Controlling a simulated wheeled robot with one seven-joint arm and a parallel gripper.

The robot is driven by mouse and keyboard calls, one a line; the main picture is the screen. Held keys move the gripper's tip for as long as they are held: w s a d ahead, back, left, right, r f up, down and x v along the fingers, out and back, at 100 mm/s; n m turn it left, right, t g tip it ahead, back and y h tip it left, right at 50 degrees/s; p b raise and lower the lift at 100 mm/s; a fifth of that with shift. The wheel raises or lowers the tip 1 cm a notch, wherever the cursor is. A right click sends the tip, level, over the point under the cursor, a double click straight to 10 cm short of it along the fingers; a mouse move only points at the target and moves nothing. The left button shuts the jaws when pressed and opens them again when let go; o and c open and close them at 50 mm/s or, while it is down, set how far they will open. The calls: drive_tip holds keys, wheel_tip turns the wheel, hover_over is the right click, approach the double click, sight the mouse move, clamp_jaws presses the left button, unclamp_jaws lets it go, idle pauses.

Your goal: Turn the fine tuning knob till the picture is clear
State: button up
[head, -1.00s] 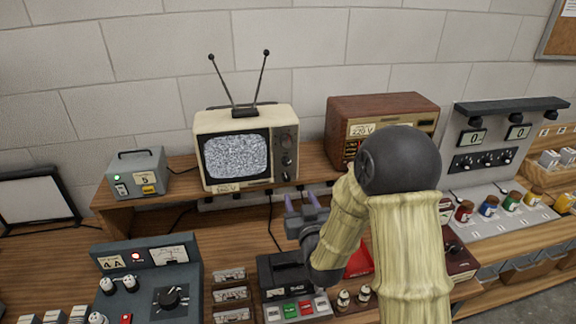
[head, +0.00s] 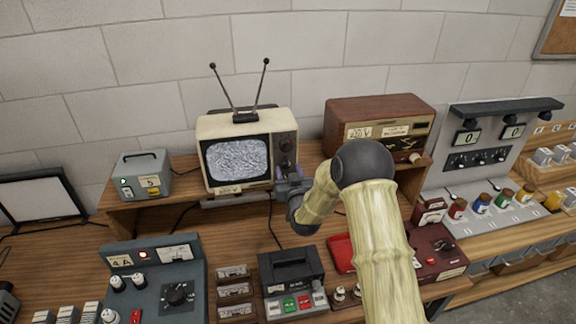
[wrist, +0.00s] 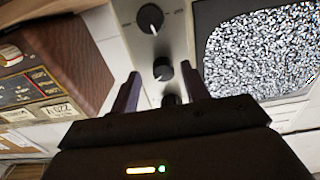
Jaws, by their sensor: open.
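The cream television (head: 203,128) stands on the raised shelf with two antennas up. Its screen (head: 236,158) shows grey, grainy static in the head view, and the screen also shows in the wrist view (wrist: 255,50). In the wrist view a large dark knob (wrist: 151,17), a smaller knob (wrist: 163,69) and a third, partly hidden knob (wrist: 171,99) line the panel. I cannot read which one is fine tuning. My gripper (wrist: 163,67) is open, its fingers on either side of the smaller knob's place in the picture. Contact is not visible. In the head view my gripper (head: 284,176) covers the panel's lower part.
A brown radio (head: 372,108) stands right of the television, and a grey box (head: 143,175) stands to its left. Below are a grey meter console (head: 160,285), a black device with coloured buttons (head: 290,270) and a red tray (head: 341,252). Wall close behind.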

drive_tip(key=shift+w+a+r, duration=0.1)
drive_tip(key=shift+w+a, duration=0.05)
drive_tip(key=shift+w, duration=0.3)
drive_tip(key=shift+a, duration=0.25)
drive_tip(key=shift+s+d, duration=0.1)
drive_tip(key=c, duration=1)
